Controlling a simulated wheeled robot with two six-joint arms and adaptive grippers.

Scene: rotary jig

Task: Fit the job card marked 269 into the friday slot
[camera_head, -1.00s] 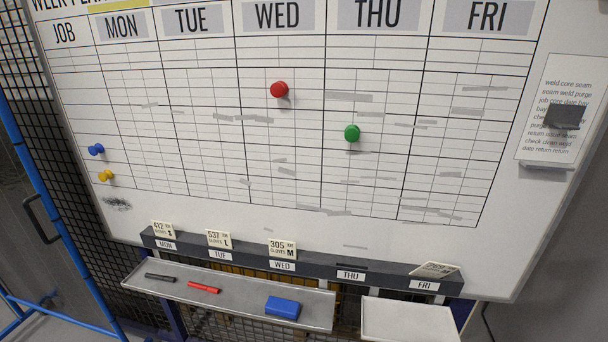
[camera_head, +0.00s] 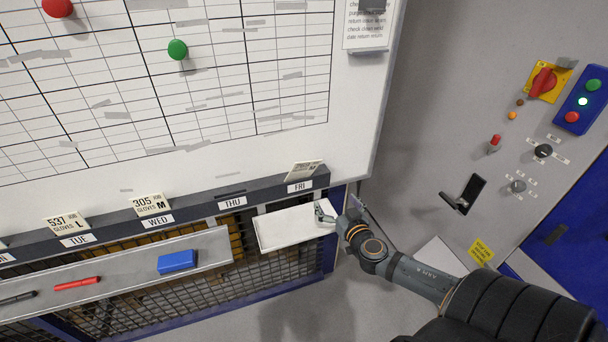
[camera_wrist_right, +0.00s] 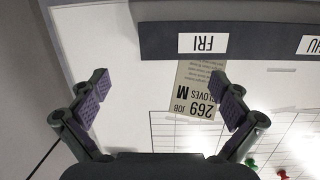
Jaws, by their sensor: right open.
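The job card marked 269 (camera_head: 303,169) is cream with dark print. It stands at the FRI slot of the dark card rail (camera_head: 262,188), tilted compared with the other cards. In the right wrist view the card (camera_wrist_right: 196,92) appears upside down beside the FRI label (camera_wrist_right: 203,43), its lower edge hidden at the rail. My right gripper (camera_head: 324,212) is open and empty, in front of the rail's FRI end. In the wrist view its fingers (camera_wrist_right: 160,86) are spread, with the card nearer the right finger; contact cannot be told. My left gripper is not in view.
Cards 537 (camera_head: 66,223) and 305 (camera_head: 150,203) stand in TUE and WED; THU looks empty. A white tray (camera_head: 285,230) lies below the FRI end. A grey ledge (camera_head: 215,246) holds a blue eraser (camera_head: 178,261) and markers. A control panel is at right.

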